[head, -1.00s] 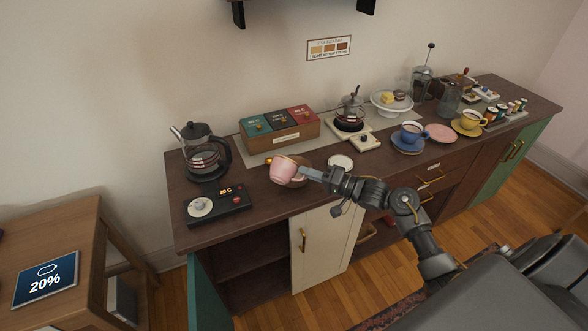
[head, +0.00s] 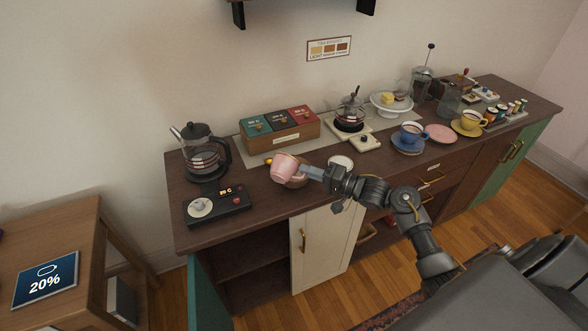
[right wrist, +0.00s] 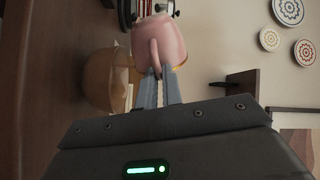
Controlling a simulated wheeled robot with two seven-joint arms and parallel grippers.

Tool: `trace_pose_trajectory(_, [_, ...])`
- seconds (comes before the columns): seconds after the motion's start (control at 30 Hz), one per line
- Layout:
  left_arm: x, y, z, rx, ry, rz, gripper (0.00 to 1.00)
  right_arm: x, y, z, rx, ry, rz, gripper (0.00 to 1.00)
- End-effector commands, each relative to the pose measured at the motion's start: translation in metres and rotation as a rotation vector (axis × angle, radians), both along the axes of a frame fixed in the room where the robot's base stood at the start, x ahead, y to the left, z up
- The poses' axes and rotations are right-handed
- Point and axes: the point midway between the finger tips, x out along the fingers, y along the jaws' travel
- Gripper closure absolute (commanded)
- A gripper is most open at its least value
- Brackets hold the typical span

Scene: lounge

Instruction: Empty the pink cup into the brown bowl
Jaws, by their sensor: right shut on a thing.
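The pink cup (head: 285,168) is held tilted above the sideboard in the head view, its mouth leaning toward the left. My right gripper (head: 308,172) is shut on its handle; the handle also shows between the fingers in the right wrist view (right wrist: 158,82). In the right wrist view the bowl (right wrist: 98,82) is beside the cup. The inside of the cup is hidden. My left gripper is out of view.
A kettle (head: 203,150) and a black scale (head: 218,206) stand to the left. A tea box (head: 280,131) is behind.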

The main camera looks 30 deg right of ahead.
Motion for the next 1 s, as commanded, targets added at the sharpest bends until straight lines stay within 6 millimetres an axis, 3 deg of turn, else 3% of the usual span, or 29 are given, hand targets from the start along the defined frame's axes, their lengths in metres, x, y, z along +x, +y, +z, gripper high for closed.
trace_pose_trajectory(0.77, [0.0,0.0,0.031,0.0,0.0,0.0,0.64,0.013,-0.018,0.008,0.124,0.089,-0.002,1.0])
trace_pose_trajectory(1.0, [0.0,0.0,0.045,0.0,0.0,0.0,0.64,0.016,-0.021,-0.004,0.235,0.171,-0.001,1.0])
